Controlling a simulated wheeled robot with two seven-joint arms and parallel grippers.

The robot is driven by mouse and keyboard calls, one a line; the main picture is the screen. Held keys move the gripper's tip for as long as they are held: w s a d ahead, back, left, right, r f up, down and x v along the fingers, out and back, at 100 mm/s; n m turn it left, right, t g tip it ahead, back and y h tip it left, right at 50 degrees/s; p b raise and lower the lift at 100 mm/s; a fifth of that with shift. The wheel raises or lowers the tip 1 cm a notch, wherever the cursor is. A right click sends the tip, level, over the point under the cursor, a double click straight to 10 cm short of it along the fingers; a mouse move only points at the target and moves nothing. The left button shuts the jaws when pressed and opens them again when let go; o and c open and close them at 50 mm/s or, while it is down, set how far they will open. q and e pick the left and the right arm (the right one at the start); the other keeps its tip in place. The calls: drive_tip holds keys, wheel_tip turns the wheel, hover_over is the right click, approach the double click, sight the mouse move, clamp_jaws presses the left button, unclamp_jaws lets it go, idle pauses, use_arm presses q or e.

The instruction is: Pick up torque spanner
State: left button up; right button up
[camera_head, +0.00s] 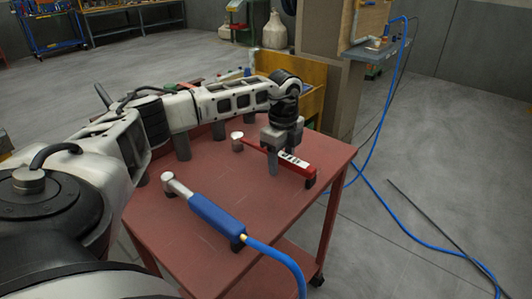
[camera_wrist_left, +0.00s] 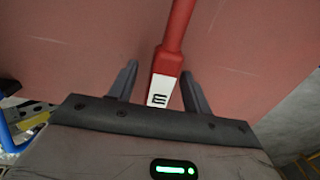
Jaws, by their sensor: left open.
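The torque spanner is a red bar with a white label (camera_head: 308,169) and lies on the red cart top. A pale metal head (camera_head: 237,141) shows at its far left end. My left gripper (camera_head: 284,160) points down over the spanner's labelled part, with its jaws open. In the left wrist view the spanner (camera_wrist_left: 172,50) runs between the two fingers (camera_wrist_left: 159,85), with a gap on each side. The gripper hides part of the spanner in the head view. My right gripper is not in view.
A blue-handled tool (camera_head: 216,216) with a blue hose lies nearer on the cart top (camera_head: 180,240). Dark cylindrical posts (camera_head: 182,147) stand along the cart's left side. A wooden box (camera_head: 312,75) and a post stand behind. The floor to the right is mostly free.

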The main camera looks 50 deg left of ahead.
use_arm(q)
clamp_jaws()
drive_tip(key=shift+r, duration=0.2)
